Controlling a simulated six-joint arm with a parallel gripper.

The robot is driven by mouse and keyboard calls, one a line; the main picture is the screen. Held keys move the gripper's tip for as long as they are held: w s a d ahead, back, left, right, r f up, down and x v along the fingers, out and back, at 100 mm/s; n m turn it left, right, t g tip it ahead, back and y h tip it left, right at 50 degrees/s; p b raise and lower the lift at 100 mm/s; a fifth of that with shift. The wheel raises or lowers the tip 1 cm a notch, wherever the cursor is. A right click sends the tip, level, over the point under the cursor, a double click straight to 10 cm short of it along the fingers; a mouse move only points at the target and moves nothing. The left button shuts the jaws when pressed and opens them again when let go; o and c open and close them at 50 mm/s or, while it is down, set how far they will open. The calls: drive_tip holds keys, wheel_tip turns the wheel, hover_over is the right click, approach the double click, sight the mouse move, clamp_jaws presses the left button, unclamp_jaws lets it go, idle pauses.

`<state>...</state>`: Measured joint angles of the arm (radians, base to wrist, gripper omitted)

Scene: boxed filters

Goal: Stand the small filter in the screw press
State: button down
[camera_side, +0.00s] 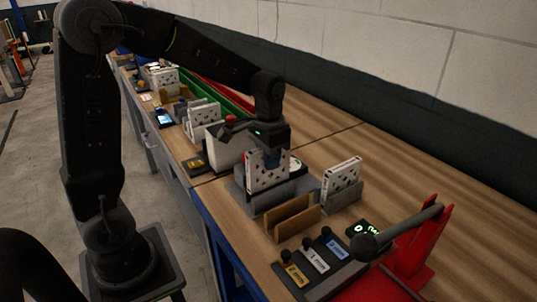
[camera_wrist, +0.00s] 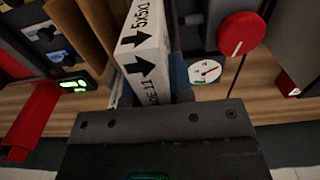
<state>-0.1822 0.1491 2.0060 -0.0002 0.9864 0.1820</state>
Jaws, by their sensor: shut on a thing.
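My gripper (camera_side: 270,160) is shut on a white filter with a dark dotted face (camera_side: 262,178), held upright. In the wrist view the filter's white edge (camera_wrist: 143,45) shows black arrows and "5x5x1" lettering, between the blue finger pads (camera_wrist: 180,78). In the side view the filter is over or in a grey fixture (camera_side: 262,203); I cannot tell whether its bottom edge touches. The wrist view shows the red knob (camera_wrist: 240,33) and a round gauge (camera_wrist: 205,72) right of the filter. I cannot tell which fixture is the screw press.
Another dotted filter (camera_side: 343,174) stands in a grey holder to the right. Wooden boards (camera_side: 293,218) stand in front. Nearer are labelled knobs (camera_side: 315,257), a green display (camera_side: 363,229) and a red lever device (camera_side: 415,245).

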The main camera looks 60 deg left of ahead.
sight(269, 185)
drive_tip(key=shift+f, duration=0.35)
idle(0.3)
drive_tip(key=shift+f, duration=1.05)
drive_tip(key=shift+f, duration=0.45)
drive_tip(key=shift+f, duration=0.35)
drive_tip(key=shift+f, duration=0.25)
drive_tip(key=c, duration=0.9)
unclamp_jaws()
